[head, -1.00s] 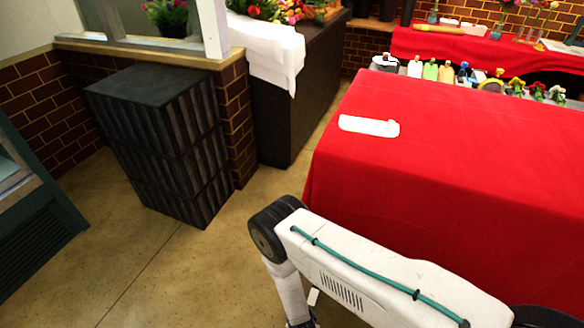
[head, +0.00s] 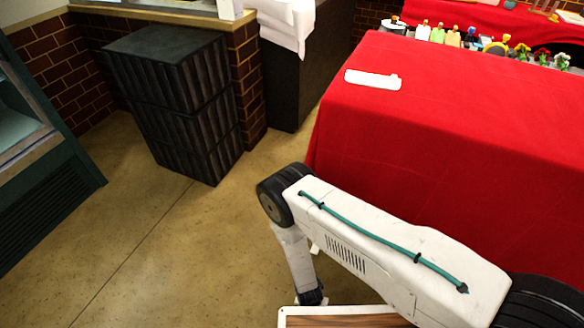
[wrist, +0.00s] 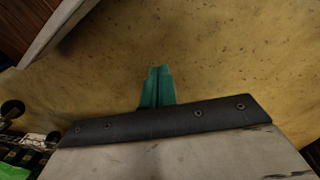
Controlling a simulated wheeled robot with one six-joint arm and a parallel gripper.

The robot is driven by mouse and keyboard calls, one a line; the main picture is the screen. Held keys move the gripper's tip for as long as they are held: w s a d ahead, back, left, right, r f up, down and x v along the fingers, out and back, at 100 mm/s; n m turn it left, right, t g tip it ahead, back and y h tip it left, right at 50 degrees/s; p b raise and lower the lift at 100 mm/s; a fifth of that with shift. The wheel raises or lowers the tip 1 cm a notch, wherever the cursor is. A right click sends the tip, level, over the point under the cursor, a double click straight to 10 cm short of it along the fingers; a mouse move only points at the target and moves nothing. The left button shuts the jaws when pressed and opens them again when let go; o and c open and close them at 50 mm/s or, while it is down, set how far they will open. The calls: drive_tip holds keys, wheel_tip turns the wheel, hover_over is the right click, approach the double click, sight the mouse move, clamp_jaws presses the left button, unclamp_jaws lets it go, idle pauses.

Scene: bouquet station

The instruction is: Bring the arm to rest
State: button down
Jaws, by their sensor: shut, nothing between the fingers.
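My gripper (wrist: 157,84) shows in the wrist view as two teal fingers pressed together, with nothing between them. It points out over bare tan floor and touches nothing visible. In the head view my white arm reaches left from the lower right, then bends down at its black joint. Its lower end hangs over the floor, left of the red-draped table (head: 440,150). The fingers cannot be made out in that view.
A dark stack of crates (head: 185,105) stands by the brick wall at the left. A teal cabinet (head: 40,150) is at the far left. A white flat object (head: 373,79) lies on the table, with several small figures and flowers behind it. The floor (head: 180,250) between is clear.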

drive_tip(key=w+d+r+n+g, duration=0.1)
drive_tip(key=w+r+n+g, duration=0.25)
drive_tip(key=r, duration=2.15)
drive_tip(key=w+r+n+g, duration=0.2)
drive_tip(key=w+r, duration=0.2)
drive_tip(key=r, duration=2.1)
drive_tip(key=s+d+r+t, duration=0.2)
drive_tip(key=s+d+r, duration=0.2)
drive_tip(key=r, duration=0.7)
drive_tip(key=s+d+r+m+t+y, duration=0.1)
drive_tip(key=s+d+r+t, duration=0.1)
drive_tip(key=s+d+r, duration=0.3)
drive_tip(key=s+d+r+m+t, duration=0.1)
drive_tip(key=s+d+r+t, duration=0.2)
drive_tip(key=d+r, duration=0.5)
wheel_tip(320, 180, up, 9)
drive_tip(key=shift+s+d+f+y, duration=0.1)
drive_tip(key=shift+s+d+y, duration=0.25)
drive_tip(key=shift+s, duration=0.45)
drive_tip(key=shift+d, duration=0.1)
